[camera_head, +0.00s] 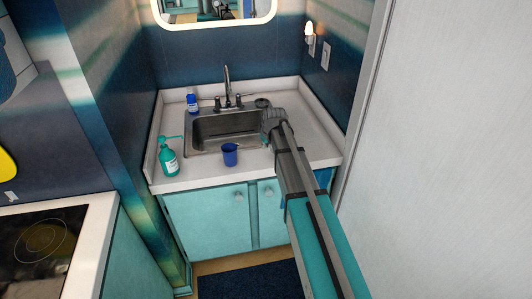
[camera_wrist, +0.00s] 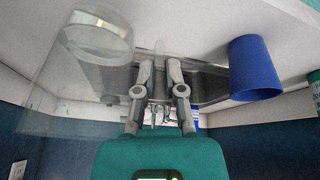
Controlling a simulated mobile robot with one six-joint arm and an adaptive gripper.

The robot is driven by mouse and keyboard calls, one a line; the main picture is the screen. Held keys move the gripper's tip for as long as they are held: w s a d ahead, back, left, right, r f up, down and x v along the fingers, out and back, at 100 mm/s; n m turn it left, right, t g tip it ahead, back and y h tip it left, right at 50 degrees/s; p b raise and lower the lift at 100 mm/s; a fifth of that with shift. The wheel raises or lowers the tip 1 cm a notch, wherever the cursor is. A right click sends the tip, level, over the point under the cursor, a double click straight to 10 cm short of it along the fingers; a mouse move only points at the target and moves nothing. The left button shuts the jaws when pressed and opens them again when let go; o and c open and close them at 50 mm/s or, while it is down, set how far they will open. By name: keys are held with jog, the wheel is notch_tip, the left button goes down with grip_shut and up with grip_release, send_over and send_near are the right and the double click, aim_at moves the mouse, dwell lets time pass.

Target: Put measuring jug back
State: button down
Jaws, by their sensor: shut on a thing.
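The measuring jug (camera_wrist: 88,62) is a clear, see-through vessel at the left of the wrist view, right beside my fingers. My gripper (camera_wrist: 158,70) is shut on the jug; the exact grip point is hard to make out through the clear wall. In the head view my gripper (camera_head: 272,117) is over the right side of the sink, close to its rim. I cannot make out the jug clearly there.
A blue cup (camera_head: 230,155) stands on the counter's front edge and shows in the wrist view (camera_wrist: 256,68). A green pump bottle (camera_head: 169,158) and a blue bottle (camera_head: 192,101) stand left of the sink (camera_head: 205,131). Counter right of the sink (camera_head: 318,140) looks clear.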

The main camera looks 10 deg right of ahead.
aim_at(266, 150)
jog(key=shift+f+b, duration=1.25)
jog(key=shift+f, duration=0.25)
jog(key=shift+f, duration=0.15)
jog(key=c, duration=0.7)
grip_release()
jog(key=shift+r, duration=0.25)
jog(key=p+v, duration=1.1)
jog(key=v, duration=0.1)
jog(key=s+a+m+g, duration=0.1)
jog(key=s, duration=0.7)
jog(key=s+a+f+m+g, duration=0.1)
jog(key=s+g, duration=0.1)
jog(key=s, duration=0.6)
jog(key=s+a+m+g, duration=0.1)
jog(key=s+m, duration=0.1)
jog(key=s, duration=0.6)
jog(key=shift+s+a+f+g+h, duration=0.15)
jog(key=shift+s+f+g+h, duration=0.15)
jog(key=shift+h, duration=0.1)
jog(key=shift+w, duration=0.1)
